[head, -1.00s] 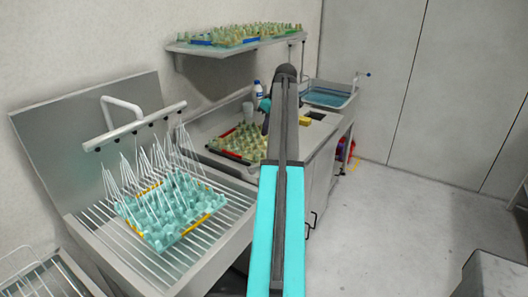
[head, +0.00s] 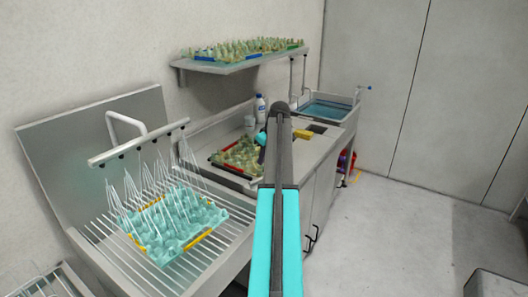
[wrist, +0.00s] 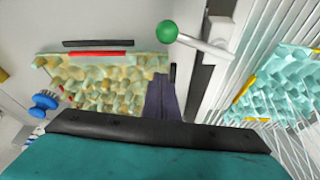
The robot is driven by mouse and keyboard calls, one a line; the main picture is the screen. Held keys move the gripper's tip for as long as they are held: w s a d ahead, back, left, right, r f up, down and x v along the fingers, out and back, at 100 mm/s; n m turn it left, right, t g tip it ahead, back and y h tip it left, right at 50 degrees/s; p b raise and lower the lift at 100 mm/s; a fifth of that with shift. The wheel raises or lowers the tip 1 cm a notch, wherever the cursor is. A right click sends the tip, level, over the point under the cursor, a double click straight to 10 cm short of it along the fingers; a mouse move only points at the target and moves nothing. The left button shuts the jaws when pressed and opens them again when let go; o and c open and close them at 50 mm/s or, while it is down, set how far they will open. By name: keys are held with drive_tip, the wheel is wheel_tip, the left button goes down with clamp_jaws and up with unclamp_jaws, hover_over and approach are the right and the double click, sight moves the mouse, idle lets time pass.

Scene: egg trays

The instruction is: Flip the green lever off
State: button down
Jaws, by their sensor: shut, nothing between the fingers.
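The green lever is a green ball knob (wrist: 167,31) on a metal rod (wrist: 203,45), in the upper middle of the wrist view. The rod runs right from the knob to a pale upright edge. My gripper (wrist: 160,80) shows in the wrist view as dark fingers, shut and empty. Its tips lie below the knob in the picture, over the right end of an egg tray; I see no contact with the lever. In the head view my arm covers the middle, and I cannot make out the lever or the fingertips.
An egg tray with a red edge (wrist: 100,54) lies left of the fingers, on the counter. A teal egg tray (head: 165,247) sits on the wire rack at left, under thin white jets or wires. A shelf (head: 228,67) holds more trays.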

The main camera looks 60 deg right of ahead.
drive_tip(key=shift+s+a+f+p, duration=0.25)
drive_tip(key=shift+s+f+p, duration=0.6)
drive_tip(key=shift+s+f, duration=0.3)
drive_tip(key=shift+s, duration=0.5)
drive_tip(key=shift+s, duration=0.15)
